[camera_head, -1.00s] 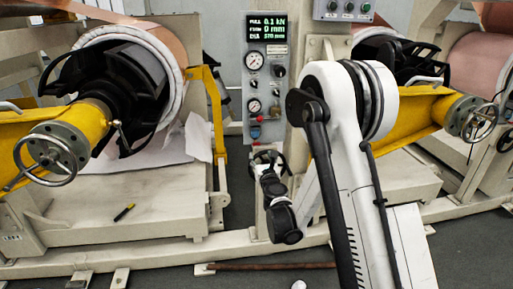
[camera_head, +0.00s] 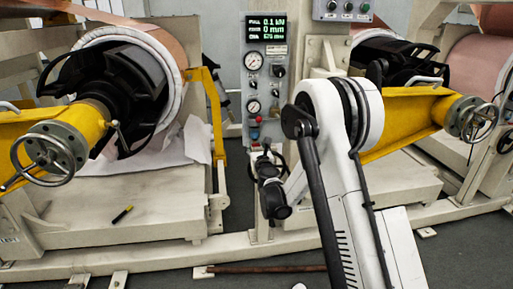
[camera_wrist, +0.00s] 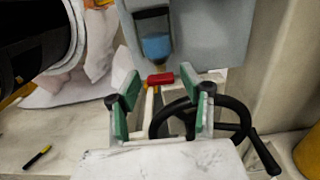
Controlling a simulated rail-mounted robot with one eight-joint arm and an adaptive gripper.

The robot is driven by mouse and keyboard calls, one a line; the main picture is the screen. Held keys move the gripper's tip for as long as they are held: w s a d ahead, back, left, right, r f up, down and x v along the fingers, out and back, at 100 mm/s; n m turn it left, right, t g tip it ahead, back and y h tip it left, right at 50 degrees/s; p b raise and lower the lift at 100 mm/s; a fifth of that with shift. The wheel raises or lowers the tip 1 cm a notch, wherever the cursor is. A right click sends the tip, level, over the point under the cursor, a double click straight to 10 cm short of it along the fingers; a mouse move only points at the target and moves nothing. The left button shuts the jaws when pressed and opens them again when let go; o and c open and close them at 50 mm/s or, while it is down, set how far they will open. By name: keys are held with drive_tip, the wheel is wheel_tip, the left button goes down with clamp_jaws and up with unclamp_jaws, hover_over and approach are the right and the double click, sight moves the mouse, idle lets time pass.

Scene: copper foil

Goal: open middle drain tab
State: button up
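A red tab (camera_wrist: 160,79) sits under the blue bowl (camera_wrist: 157,47) on the grey panel in the wrist view. In the head view the red part (camera_head: 255,134) is small, at the panel's lower end, below the blue bowl (camera_head: 258,120). My gripper (camera_wrist: 160,86) is open, its green-padded fingers to the left and right of the tab in the picture. Gaps show on both sides of the tab; I cannot tell the distance in depth. In the head view my gripper (camera_head: 265,154) is just below the panel, its fingers hard to make out.
A black handwheel (camera_wrist: 240,130) with a crank handle lies behind and below my right finger. The panel (camera_head: 256,65) carries gauges and a display. A yellow arm with a handwheel (camera_head: 50,155) stands at left. A yellow-black marker (camera_head: 122,215) lies on the pale base.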

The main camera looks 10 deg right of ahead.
drive_tip(key=c, duration=0.9)
drive_tip(key=n+b, duration=0.1)
drive_tip(key=n, duration=0.3)
drive_tip(key=shift+f+n+b, duration=0.1)
drive_tip(key=shift+n+b, duration=0.25)
drive_tip(key=shift+n, duration=0.05)
drive_tip(key=n+b, duration=0.1)
drive_tip(key=n, duration=0.3)
drive_tip(key=shift+a+n, duration=0.1)
drive_tip(key=shift+n, duration=0.2)
drive_tip(key=shift+a+f+n+b, duration=0.1)
drive_tip(key=shift+n+b, duration=0.6)
drive_tip(key=shift+n, duration=3.5)
